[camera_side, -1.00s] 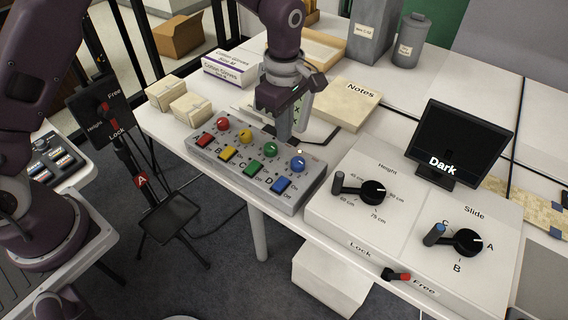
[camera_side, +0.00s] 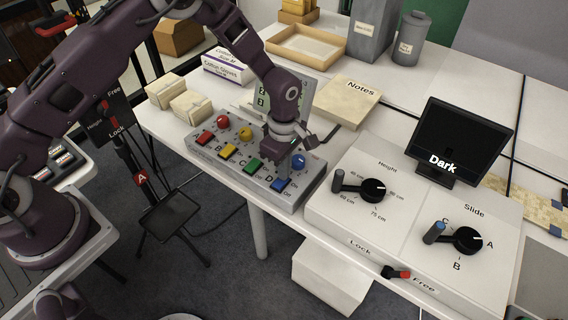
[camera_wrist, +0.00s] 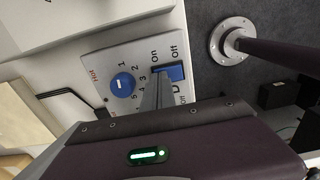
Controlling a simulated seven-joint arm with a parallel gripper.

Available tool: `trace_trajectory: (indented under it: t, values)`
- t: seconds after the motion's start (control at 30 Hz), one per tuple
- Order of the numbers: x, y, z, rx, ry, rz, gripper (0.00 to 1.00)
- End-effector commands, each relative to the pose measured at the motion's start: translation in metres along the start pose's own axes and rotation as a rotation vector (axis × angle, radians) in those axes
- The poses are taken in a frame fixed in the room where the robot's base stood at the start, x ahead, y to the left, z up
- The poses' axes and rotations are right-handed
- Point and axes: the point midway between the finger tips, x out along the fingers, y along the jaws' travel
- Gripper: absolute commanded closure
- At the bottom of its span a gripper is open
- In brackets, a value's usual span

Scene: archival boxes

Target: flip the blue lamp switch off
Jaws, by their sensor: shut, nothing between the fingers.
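The grey switch box (camera_side: 232,172) stands on the white table with a row of coloured knobs and rocker switches. The blue switch (camera_side: 281,185) is at its right end, marked On and Off, in front of the blue knob (camera_side: 299,160). My gripper (camera_side: 282,176) is shut and empty, pointing down at the blue switch. In the wrist view the fingertips (camera_wrist: 160,78) lie over the left part of the blue switch (camera_wrist: 174,73), beside the blue knob (camera_wrist: 123,85). I cannot tell whether they touch it. The green knob is hidden behind my gripper.
The green switch (camera_side: 254,166), yellow switch (camera_side: 228,152) and red switch (camera_side: 205,138) sit close by on the same box. A control panel (camera_side: 330,215) with dials stands to the right. A screen (camera_side: 458,140) reads Dark. The Notes box (camera_side: 348,101) lies behind.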

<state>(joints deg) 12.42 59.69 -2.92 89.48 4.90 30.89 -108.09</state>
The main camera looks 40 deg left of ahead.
Motion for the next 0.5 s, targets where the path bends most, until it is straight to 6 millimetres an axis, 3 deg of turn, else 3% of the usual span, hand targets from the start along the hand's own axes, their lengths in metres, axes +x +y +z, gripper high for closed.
trace_trajectory:
  t: [0.5]
  values:
    - [0.0029,-0.0012,0.0000,0.000,0.000,-0.002,1.00]
